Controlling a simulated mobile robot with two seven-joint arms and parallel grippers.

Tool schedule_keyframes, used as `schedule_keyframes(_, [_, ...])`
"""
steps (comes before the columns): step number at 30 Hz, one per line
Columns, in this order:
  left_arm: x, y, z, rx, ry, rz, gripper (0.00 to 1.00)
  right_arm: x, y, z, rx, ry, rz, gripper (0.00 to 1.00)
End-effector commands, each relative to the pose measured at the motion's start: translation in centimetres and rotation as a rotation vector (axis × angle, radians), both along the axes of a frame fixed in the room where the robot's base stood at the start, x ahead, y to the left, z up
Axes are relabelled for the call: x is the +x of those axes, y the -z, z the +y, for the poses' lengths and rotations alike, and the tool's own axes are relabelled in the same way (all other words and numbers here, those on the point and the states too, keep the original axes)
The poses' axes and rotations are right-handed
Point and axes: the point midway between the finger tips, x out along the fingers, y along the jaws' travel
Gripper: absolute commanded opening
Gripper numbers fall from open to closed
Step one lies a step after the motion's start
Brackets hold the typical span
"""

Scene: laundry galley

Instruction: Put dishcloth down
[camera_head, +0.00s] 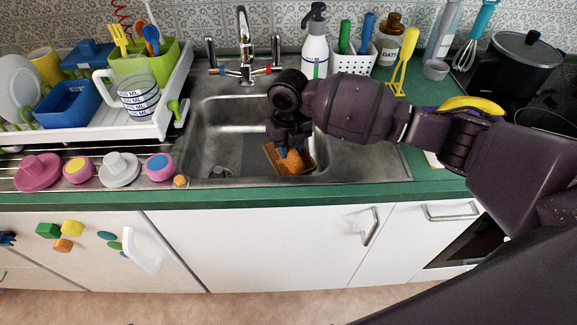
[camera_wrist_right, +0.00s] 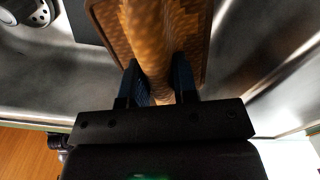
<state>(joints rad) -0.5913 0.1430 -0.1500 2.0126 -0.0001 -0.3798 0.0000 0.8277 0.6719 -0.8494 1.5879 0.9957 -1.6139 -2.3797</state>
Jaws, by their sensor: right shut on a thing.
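The dishcloth (camera_head: 291,161) is orange-brown with a woven pattern. In the right wrist view, the blue fingers of my right gripper (camera_wrist_right: 160,82) are shut on the dishcloth (camera_wrist_right: 152,40), one on each side.
The steel sink (camera_head: 215,135) has a tap (camera_head: 245,65) behind it. A dish rack (camera_head: 150,125) and toy cups (camera_head: 119,168) stand to the left. A black pot (camera_head: 515,65) is at right.

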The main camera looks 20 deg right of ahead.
Motion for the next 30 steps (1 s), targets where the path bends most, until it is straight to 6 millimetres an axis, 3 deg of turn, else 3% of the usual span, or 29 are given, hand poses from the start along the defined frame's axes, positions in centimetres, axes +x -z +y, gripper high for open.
schedule_keyframes(3, [0.1,0.3,0.0,0.000,0.001,0.002,0.00,0.0,2.1,0.0,0.000,0.001,0.002,0.05])
schedule_keyframes(11, [0.2,0.4,-0.1,0.000,0.002,0.000,0.00,0.0,3.6,0.0,0.000,0.001,0.001,0.05])
schedule_keyframes(20, [0.1,0.9,-0.1,0.000,0.003,0.005,0.00,0.0,7.3,0.0,0.000,0.000,0.002,0.05])
schedule_keyframes(30, [0.2,0.6,-0.1,0.002,0.005,-0.002,0.00,0.0,7.6,0.0,-0.001,0.000,-0.001,0.05])
